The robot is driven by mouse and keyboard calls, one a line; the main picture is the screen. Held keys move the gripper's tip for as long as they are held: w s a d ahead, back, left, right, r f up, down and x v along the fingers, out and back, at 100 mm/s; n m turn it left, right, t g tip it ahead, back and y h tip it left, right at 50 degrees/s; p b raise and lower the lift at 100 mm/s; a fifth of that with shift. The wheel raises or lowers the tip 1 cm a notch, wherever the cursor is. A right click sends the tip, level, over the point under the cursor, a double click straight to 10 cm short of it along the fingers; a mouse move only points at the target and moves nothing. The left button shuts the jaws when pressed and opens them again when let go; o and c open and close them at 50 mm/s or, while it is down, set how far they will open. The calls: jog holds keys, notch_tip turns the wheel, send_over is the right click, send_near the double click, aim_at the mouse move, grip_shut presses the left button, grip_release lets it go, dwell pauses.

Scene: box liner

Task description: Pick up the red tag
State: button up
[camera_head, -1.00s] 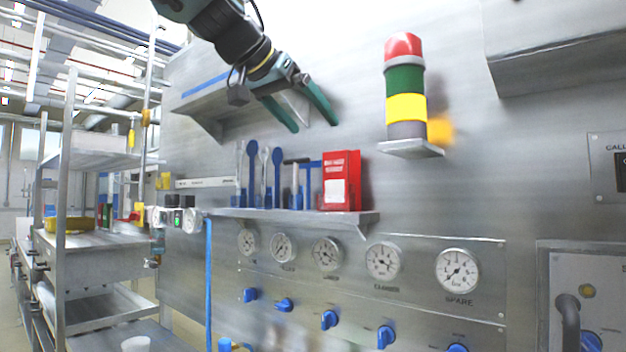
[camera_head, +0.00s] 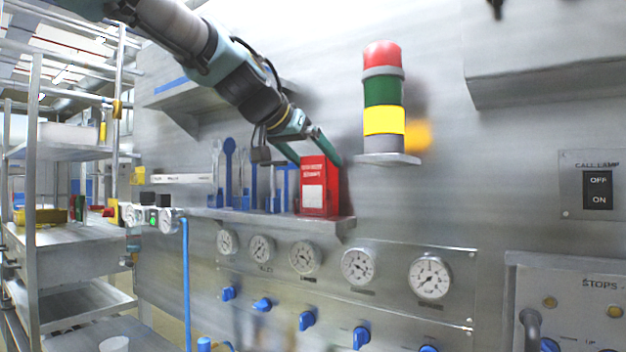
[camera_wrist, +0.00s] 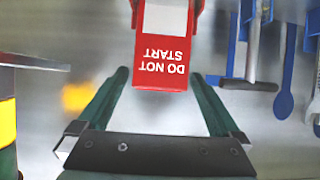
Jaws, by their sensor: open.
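The red tag (camera_head: 319,182) is a red block with a white label, standing upright at the right end of a small metal shelf (camera_head: 335,226) on the wall. Contact cannot be told.
Blue-handled tools (camera_head: 231,172) stand on the shelf left of the tag. A signal tower (camera_head: 384,100) in red, green and yellow is mounted to the right. Pressure gauges (camera_head: 304,257) and blue valve knobs (camera_head: 307,320) line the wall below. A higher shelf (camera_head: 180,92) is at upper left.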

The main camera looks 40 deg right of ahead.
jog(key=shift+c, duration=0.2)
grip_shut()
dwell(0.6)
jog(key=shift+r, duration=0.5)
jog(key=s+a+r+b, duration=0.1)
jog(key=s+a+b, duration=0.1)
jog(key=a+b, duration=0.4)
jog(key=s+a+r+b, duration=0.1)
jog(key=a+b, duration=0.4)
jog(key=a, duration=0.6)
jog(key=shift+s+a+r+b, duration=0.2)
jog(key=shift+s+b, duration=0.15)
jog(key=shift+s, duration=0.45)
